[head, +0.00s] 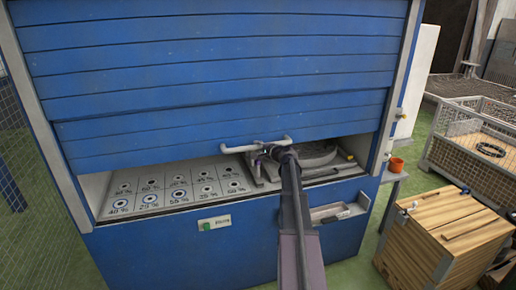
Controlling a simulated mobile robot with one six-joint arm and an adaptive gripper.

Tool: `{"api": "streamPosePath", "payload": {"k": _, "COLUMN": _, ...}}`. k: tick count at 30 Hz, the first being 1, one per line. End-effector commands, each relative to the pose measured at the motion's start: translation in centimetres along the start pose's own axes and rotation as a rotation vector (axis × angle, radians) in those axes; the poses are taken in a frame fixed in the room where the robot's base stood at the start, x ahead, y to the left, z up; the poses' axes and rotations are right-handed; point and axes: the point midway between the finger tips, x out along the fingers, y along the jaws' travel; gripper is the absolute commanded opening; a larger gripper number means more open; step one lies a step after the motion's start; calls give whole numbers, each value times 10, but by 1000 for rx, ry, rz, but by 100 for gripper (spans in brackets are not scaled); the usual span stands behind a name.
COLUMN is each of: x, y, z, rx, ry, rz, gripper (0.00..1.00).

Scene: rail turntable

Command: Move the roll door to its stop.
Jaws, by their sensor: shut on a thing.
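The blue slatted roll door (210,75) covers the upper part of a blue cabinet in the head view. Its lower edge hangs above the cabinet's work surface, leaving an opening below it. A light grey bar handle (238,149) runs along the door's lower edge, right of the middle. My gripper (268,150) is at this handle and shut on it. My arm reaches up to it from the bottom of the picture and hides part of the opening. The fingertips are small and partly hidden.
Inside the opening lie a panel of round marked parts (178,190) and a grey fixture (322,160). A small tray (330,213) juts from the front. A wooden crate (440,235), orange cup (396,164) and mesh bin (470,150) stand right. Green floor shows at lower left.

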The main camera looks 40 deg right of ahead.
Motion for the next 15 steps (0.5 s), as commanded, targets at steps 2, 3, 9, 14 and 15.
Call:
{"api": "streamPosePath", "payload": {"k": 2, "x": -2, "y": -20, "z": 0, "rx": 1, "ry": 2, "rz": -2, "gripper": 0}}
{"api": "streamPosePath", "payload": {"k": 3, "x": -3, "y": -26, "z": 1, "rx": 2, "ry": 2, "rz": -2, "gripper": 0}}
{"api": "streamPosePath", "payload": {"k": 9, "x": -8, "y": -53, "z": 3, "rx": 1, "ry": 2, "rz": -2, "gripper": 0}}
{"api": "streamPosePath", "payload": {"k": 14, "x": -13, "y": -75, "z": 5, "rx": 1, "ry": 2, "rz": -2, "gripper": 0}}
{"api": "streamPosePath", "payload": {"k": 15, "x": -14, "y": -81, "z": 5, "rx": 1, "ry": 2, "rz": -2, "gripper": 0}}
